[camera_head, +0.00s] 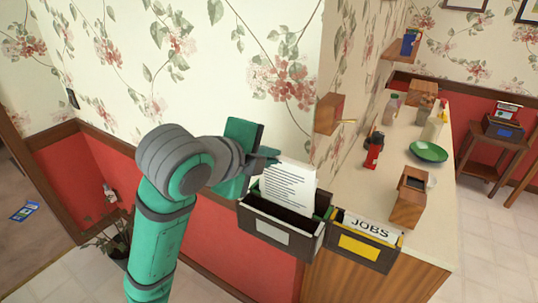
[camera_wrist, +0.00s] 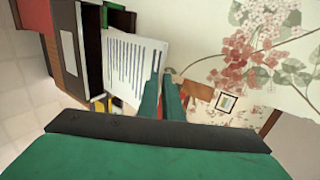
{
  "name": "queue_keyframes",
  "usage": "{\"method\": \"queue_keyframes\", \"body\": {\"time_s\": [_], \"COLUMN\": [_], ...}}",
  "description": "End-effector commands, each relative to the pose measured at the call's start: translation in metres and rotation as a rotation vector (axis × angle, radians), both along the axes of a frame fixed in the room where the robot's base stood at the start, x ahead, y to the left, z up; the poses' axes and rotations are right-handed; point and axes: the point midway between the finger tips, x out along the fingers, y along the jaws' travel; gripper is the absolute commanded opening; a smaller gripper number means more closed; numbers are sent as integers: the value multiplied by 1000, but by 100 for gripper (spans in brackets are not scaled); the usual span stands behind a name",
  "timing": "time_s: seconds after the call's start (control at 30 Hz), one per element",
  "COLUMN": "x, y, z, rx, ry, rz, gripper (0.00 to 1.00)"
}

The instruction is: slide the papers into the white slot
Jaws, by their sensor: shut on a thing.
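The papers (camera_head: 289,188) are a white sheet or stack with dark printed lines; they also show in the wrist view (camera_wrist: 133,62). My gripper (camera_head: 270,159) is shut on their upper edge; its green fingers show in the wrist view (camera_wrist: 166,92). The papers stand nearly upright, slightly tilted, at the mouth of a dark wall box with a white label (camera_head: 273,238), the white slot. Their lower edge overlaps the opening in the head view. I cannot tell how deep it sits inside. The white label also shows in the wrist view (camera_wrist: 70,52).
A dark box with a yellow label (camera_head: 360,247) holds a "JOBS" card, right of the white-labelled box. A counter (camera_head: 398,150) with a green plate (camera_head: 428,152) and a wooden box (camera_head: 408,199) lies behind. The floral wall is close behind my gripper.

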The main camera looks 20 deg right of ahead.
Motion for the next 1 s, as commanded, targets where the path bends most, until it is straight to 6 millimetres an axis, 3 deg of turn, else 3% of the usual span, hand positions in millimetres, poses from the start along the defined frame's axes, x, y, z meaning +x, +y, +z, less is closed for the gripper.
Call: {"method": "queue_keyframes", "body": {"time_s": [1.0], "x": [-5], "y": [8], "z": [-49], "rx": [-3], "ry": [-2], "rz": [4], "gripper": [0]}}
